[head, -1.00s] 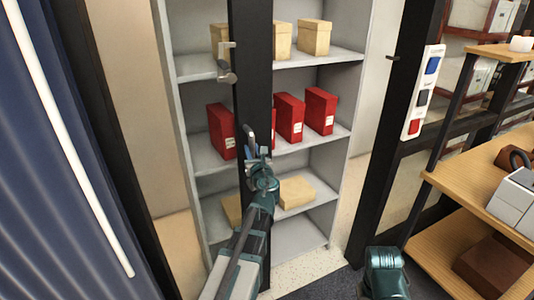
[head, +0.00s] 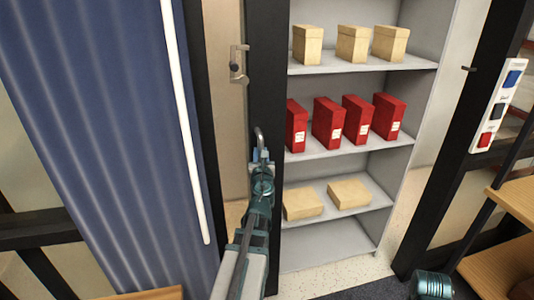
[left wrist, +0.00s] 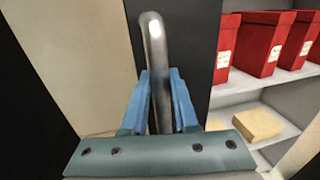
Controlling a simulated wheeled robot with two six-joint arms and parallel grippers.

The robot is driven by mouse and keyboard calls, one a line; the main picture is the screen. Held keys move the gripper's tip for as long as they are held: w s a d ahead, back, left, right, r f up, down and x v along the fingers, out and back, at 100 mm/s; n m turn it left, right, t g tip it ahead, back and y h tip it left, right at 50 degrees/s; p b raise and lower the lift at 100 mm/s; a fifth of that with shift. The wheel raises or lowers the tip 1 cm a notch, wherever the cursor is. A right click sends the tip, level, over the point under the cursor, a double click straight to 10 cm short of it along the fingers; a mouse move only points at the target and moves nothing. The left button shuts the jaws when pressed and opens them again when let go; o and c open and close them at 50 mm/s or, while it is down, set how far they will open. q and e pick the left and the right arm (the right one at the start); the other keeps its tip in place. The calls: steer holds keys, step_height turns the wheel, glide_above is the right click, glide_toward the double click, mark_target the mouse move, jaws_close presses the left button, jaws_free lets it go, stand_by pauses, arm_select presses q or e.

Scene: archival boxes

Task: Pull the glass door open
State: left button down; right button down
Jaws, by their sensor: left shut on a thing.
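The glass door shows as a dark upright frame (head: 267,80) with a pane to its left, through which a beige wall shows. A grey metal bar handle (head: 259,136) stands on the frame. My left gripper (head: 261,157) is shut on this handle. In the left wrist view the blue fingers (left wrist: 159,100) lie on either side of the handle bar (left wrist: 154,45), whose curved top sticks up above them. The lower part of the handle is hidden by the gripper. My right gripper is out of view; only a teal part of that arm shows at the bottom right.
A grey shelf unit (head: 415,110) with red boxes (head: 328,122) and tan boxes (head: 352,44) stands behind the door to the right. A blue ribbed panel (head: 95,110) is at left. A switch panel (head: 497,103) and wooden shelves (head: 515,207) are at right. Speckled floor shows by the unit.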

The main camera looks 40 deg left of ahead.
arm_select(q)
steer(key=shift+a, duration=0.1)
steer(key=c, duration=0.7)
jaws_free()
